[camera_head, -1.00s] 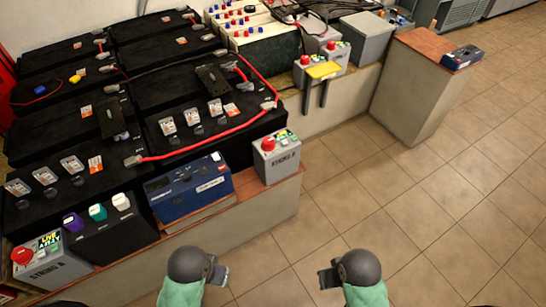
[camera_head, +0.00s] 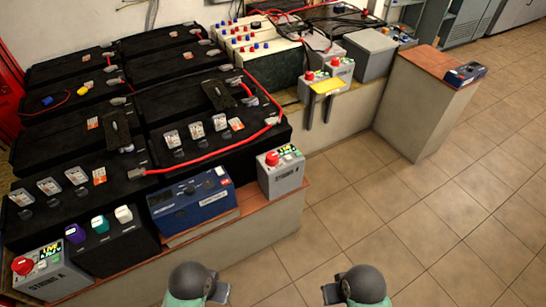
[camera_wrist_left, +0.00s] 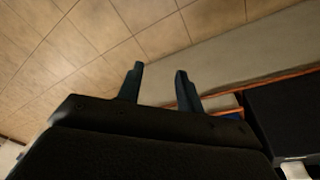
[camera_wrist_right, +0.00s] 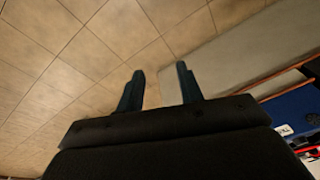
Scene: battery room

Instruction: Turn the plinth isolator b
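Isolator B (camera_head: 281,178) is a grey box with a red knob and a yellow-green label on top. It stands at the right end of the low plinth (camera_head: 255,225) in the head view, right of a blue unit. A similar grey box marked STRING A (camera_head: 47,280), also with a red knob, stands at the far left end. My left gripper (camera_head: 220,291) and right gripper (camera_head: 329,293) are low at the bottom, apart from the plinth. Both are empty, with fingers apart in the left wrist view (camera_wrist_left: 158,82) and right wrist view (camera_wrist_right: 160,85). Neither wrist view clearly shows isolator B.
The blue unit (camera_head: 190,203) and black batteries (camera_head: 90,200) with red cables fill the plinth. Two more red-knobbed grey boxes (camera_head: 328,80) with a yellow tag stand farther back. A brick-topped pedestal (camera_head: 425,105) is at the right. The tiled floor (camera_head: 430,220) is clear.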

